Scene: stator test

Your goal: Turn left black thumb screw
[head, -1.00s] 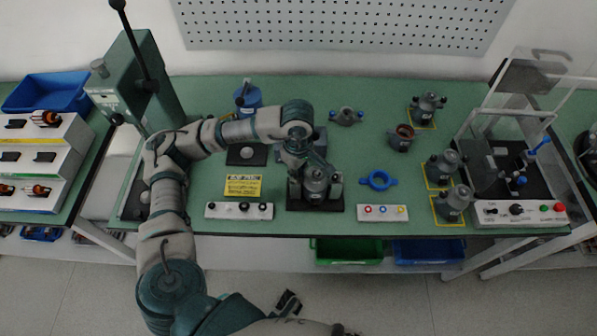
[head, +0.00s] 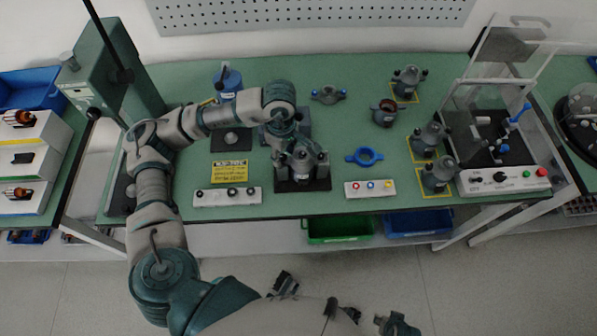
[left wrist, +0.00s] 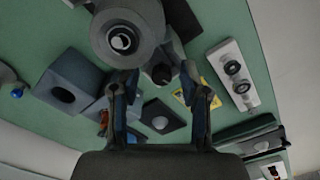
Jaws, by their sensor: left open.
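In the head view, a grey stator part (head: 303,163) stands upright on a black base plate (head: 302,185) near the table's front edge. My left gripper (head: 284,146) is at its left side, pointing down. In the left wrist view, the part's round grey body (left wrist: 121,37) shows at the top. A black thumb screw (left wrist: 161,74) shows between the two fingertips of my left gripper (left wrist: 157,78). The fingers are apart, one on each side of it. I cannot tell whether either touches. In the head view, the left thumb screw is hidden by the gripper.
A white knob box (head: 227,196) and a yellow sign (head: 229,171) lie left of the base plate. A white button box (head: 370,188) and a blue ring (head: 364,157) lie right. Several grey parts stand farther right. A green press (head: 118,70) stands at the back left.

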